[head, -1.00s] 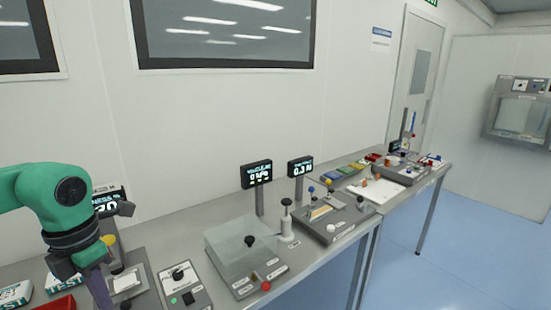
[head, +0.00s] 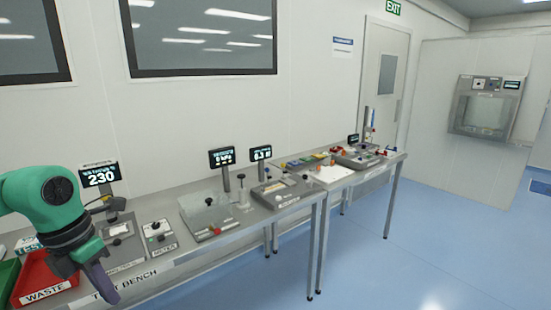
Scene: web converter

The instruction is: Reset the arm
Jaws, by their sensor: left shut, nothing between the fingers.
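My left arm, green with a dark wrist, comes in from the left in the head view. Its gripper (head: 103,283) points down in front of the test bench's front edge, right of the red waste tray. The gripper is shut with nothing in it. My right gripper is not in view. The test bench (head: 185,252) runs from lower left toward the back right.
A red waste tray (head: 45,283) sits at the bench's left end. A meter box (head: 160,235), a clear-covered station (head: 207,212) and another station (head: 282,190) stand along the bench. Blue floor (head: 420,240) is open at the right.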

